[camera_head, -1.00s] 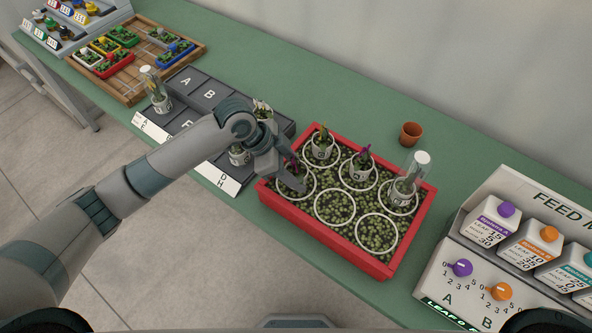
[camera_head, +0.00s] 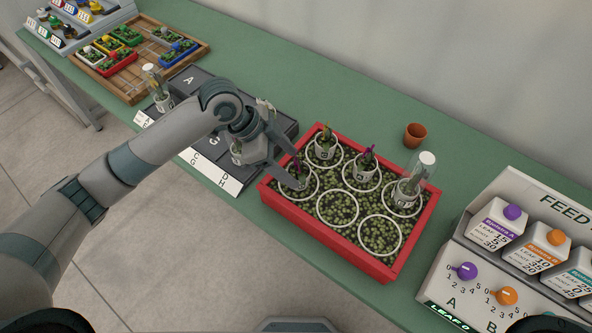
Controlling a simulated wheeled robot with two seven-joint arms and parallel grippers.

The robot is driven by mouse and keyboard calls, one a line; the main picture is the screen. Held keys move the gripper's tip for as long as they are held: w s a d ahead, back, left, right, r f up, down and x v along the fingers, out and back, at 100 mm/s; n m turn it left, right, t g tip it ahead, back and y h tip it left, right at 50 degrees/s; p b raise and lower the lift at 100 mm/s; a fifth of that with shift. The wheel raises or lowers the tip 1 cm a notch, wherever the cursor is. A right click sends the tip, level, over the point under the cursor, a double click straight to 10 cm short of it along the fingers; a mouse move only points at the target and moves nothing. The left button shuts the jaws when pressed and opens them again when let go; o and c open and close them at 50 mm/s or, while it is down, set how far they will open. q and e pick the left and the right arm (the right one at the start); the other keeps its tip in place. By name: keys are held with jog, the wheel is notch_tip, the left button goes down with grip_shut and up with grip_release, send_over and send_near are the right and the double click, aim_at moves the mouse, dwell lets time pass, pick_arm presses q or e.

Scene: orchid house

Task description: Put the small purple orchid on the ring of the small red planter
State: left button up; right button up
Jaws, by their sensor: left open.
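The red planter (camera_head: 338,233) stands at the middle of the bench, with several white rings on a bed of small green plants. Another purple orchid (camera_head: 366,170) is in a ring further back. A much smaller red planter (camera_head: 119,65) sits on the wooden tray at the back left. My right gripper is not in view.
Other pots (camera_head: 324,149) and a glass-covered pot (camera_head: 411,188) occupy rings. The two front rings are empty. A dark lettered tray (camera_head: 190,82) lies left under my arm. A terracotta pot (camera_head: 414,135) stands behind; a feed machine (camera_head: 520,225) is at right.

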pick_arm(q)
jog(key=b+v, duration=0.1)
jog(key=v, duration=0.6)
